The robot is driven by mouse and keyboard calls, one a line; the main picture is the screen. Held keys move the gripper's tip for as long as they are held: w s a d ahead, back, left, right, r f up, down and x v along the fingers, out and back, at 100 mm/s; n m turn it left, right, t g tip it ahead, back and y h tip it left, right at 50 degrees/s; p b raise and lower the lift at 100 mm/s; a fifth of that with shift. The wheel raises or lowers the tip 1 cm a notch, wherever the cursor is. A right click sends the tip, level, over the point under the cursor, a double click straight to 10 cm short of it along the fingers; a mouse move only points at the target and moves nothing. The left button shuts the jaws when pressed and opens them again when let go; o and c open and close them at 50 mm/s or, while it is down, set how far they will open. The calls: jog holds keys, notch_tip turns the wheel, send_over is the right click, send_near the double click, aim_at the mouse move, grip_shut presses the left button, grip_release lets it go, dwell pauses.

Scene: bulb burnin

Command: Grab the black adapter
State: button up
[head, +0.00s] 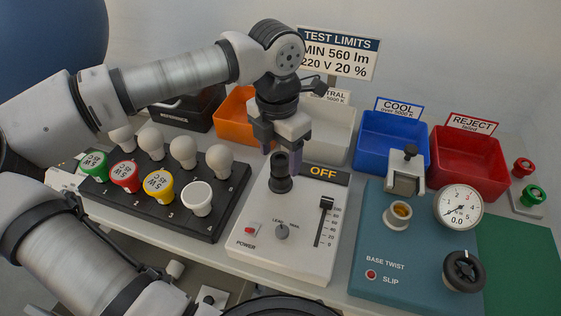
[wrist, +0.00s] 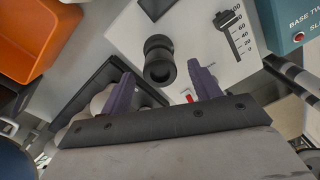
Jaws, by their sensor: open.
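In the wrist view the adapter (wrist: 159,60) shows a round open top. My gripper (head: 281,150) is directly above it in the head view, pointing down. In the wrist view its two purple fingers (wrist: 163,90) are spread apart, with the adapter ahead of and between their tips. I see nothing between the fingers. Whether the fingertips reach the adapter's top is hard to tell.
A black rack (head: 150,205) with several bulbs and colored caps stands left. A teal base twist unit (head: 385,255) with a gauge stands right. Orange, white, blue (head: 392,142) and red (head: 467,163) bins line the back. A slider (head: 325,215) rises from the power box.

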jog(key=shift+f, duration=1.25)
jog(key=c, duration=1.1)
